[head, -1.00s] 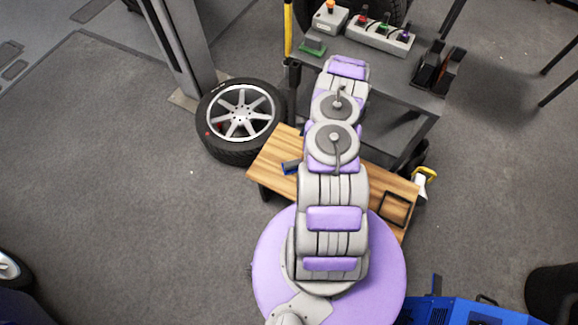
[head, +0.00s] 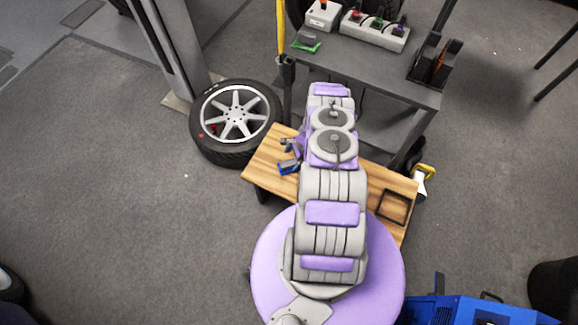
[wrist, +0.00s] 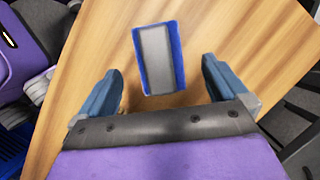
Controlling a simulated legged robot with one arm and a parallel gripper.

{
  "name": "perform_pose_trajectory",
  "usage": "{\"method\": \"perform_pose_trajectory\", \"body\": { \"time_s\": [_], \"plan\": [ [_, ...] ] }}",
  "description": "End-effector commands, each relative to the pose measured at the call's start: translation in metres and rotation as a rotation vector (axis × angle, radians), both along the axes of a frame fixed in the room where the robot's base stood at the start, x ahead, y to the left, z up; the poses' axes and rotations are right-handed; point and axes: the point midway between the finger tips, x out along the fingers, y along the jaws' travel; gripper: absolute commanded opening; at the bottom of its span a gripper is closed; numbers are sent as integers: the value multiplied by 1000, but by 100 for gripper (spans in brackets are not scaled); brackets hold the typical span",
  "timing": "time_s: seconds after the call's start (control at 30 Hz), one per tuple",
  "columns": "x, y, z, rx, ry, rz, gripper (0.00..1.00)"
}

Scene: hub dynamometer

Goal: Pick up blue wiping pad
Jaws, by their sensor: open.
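The blue wiping pad (wrist: 158,60) has a grey strip along its middle and lies on the wooden table. In the wrist view it is ahead of my gripper (wrist: 162,85), roughly centred between the two open fingers and not visibly touched by them. In the head view the pad (head: 288,168) shows at the left part of the table, beside my arm. My gripper (head: 289,148) is partly visible there, just above the pad in the picture; my arm hides the rest.
The wooden table (head: 262,157) also bears a black square frame (head: 394,207) at its right. A dark workbench (head: 375,82) with control boxes (head: 374,32) stands behind. A tyre with a wheel (head: 235,122) lies to the left.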

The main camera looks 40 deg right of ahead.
Motion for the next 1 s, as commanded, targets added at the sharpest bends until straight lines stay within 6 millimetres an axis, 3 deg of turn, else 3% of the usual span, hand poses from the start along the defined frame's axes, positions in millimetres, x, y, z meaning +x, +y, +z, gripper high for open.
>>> {"method": "perform_pose_trajectory", "body": {
  "time_s": [0.23,0.5,1.0],
  "plan": [
    [3,12,-36,2,0,0,100],
    [4,15,-40,1,0,0,100],
    [4,14,-40,1,0,0,53]
  ]
}}
